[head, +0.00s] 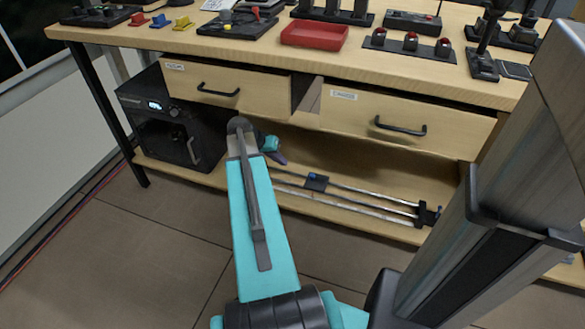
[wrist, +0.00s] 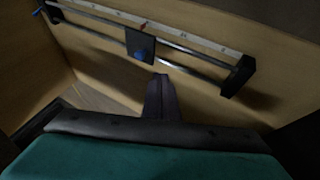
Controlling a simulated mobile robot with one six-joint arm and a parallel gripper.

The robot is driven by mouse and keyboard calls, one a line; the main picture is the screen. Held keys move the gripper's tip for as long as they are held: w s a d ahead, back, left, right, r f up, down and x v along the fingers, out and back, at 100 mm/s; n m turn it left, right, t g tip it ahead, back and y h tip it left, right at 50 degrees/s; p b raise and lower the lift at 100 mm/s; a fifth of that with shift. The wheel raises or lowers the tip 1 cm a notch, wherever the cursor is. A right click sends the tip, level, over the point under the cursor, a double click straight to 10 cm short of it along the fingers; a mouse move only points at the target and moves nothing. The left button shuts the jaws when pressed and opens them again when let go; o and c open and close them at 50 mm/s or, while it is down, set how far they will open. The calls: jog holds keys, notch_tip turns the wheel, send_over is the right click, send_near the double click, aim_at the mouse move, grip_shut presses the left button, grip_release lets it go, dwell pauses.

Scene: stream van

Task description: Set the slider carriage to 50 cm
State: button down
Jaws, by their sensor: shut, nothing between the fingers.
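The slider is a pair of metal rails (head: 370,193) on the low shelf under the bench. Its dark carriage (head: 316,182) has a blue knob on it. The carriage (wrist: 141,45) also shows in the wrist view, around the middle of the rails, with a pale scale strip (wrist: 190,38) behind and a small red mark near it. My gripper (wrist: 161,78) is shut and empty, its tips just below and right of the carriage; I cannot tell whether they touch. In the head view my gripper (head: 278,157) is partly hidden by my arm. The scale figures are unreadable.
Dark end blocks (wrist: 237,76) close the rails. The shelf (head: 345,167) lies below two drawers (head: 390,115); a black box with a lit display (head: 170,118) stands left of my arm. A red tray (head: 314,34) and controls sit on the bench top. The floor in front is clear.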

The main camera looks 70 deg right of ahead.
jog(key=b+x, duration=0.3)
jog(key=x, duration=0.6)
jog(key=shift+s+d+f, duration=0.1)
jog(key=shift+d+f, duration=0.1)
jog(key=shift+f, duration=0.1)
jog(key=shift+s+d+f+b, duration=0.1)
jog(key=shift+s+d+b, duration=0.1)
jog(key=shift+s, duration=0.45)
jog(key=shift+s+d+f+b, duration=0.1)
jog(key=shift+s+b, duration=0.15)
jog(key=shift+s, duration=0.45)
jog(key=shift+s+d+f+b, duration=0.1)
jog(key=shift+s+d+b, duration=0.1)
jog(key=shift+s, duration=0.45)
jog(key=shift+a, duration=0.15)
jog(key=shift+s, duration=0.1)
